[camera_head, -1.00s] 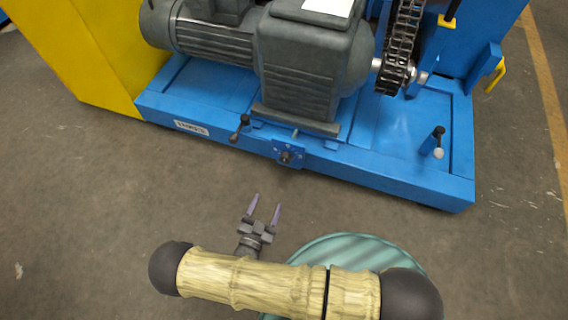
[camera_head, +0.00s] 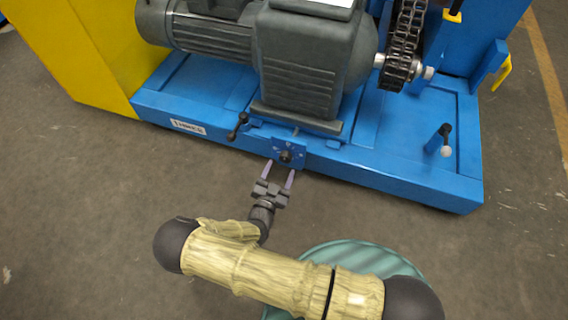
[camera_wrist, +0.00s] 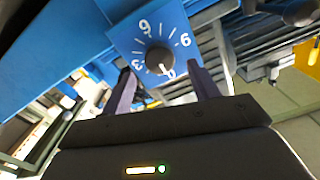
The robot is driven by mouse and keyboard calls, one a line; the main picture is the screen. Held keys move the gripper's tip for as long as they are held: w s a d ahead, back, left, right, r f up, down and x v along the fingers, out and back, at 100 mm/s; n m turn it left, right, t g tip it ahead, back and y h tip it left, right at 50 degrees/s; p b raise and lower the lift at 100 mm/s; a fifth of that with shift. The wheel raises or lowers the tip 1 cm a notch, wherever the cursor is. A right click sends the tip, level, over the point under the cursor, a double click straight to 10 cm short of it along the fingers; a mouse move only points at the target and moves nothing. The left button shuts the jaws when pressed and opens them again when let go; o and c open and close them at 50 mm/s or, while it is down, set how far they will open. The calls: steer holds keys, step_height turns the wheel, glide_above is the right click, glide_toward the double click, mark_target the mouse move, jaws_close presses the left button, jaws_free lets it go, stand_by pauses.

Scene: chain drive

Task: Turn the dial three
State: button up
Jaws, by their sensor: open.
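The dial is a dark round knob (camera_head: 286,156) on a small blue plate (camera_head: 275,148) at the front edge of the blue machine base. In the wrist view the dial knob (camera_wrist: 159,58) carries a white pointer mark, which points down and slightly right. The plate (camera_wrist: 124,38) shows white numerals, among them 3, 6 and 9, and one partly hidden near the pointer. My gripper (camera_head: 279,177) is open just in front of the dial. In the wrist view its two purple fingers (camera_wrist: 162,84) stand on either side below the knob, apart from it, with nothing between them.
A black lever (camera_head: 238,126) stands left of the dial, and a lever with a white ball (camera_head: 445,142) stands to the right. The grey motor and gearbox (camera_head: 310,65) with a chain (camera_head: 405,45) rise behind. The floor in front is clear.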

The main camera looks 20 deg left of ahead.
mark_target(284, 160)
steer(key=w, duration=0.2)
steer(key=w+b, duration=0.1)
steer(key=w, duration=0.1)
steer(key=shift+d+f, duration=0.15)
steer(key=shift+w, duration=0.35)
steer(key=c, duration=1)
steer(key=shift+o, duration=0.2)
steer(key=shift+r, duration=0.2)
steer(key=m+p, duration=0.2)
steer(key=m, duration=0.1)
steer(key=shift+r+p, duration=0.1)
steer(key=shift+p, duration=0.3)
steer(key=shift+m+p, duration=0.9)
steer(key=shift+m, duration=0.5)
steer(key=shift+f, duration=0.2)
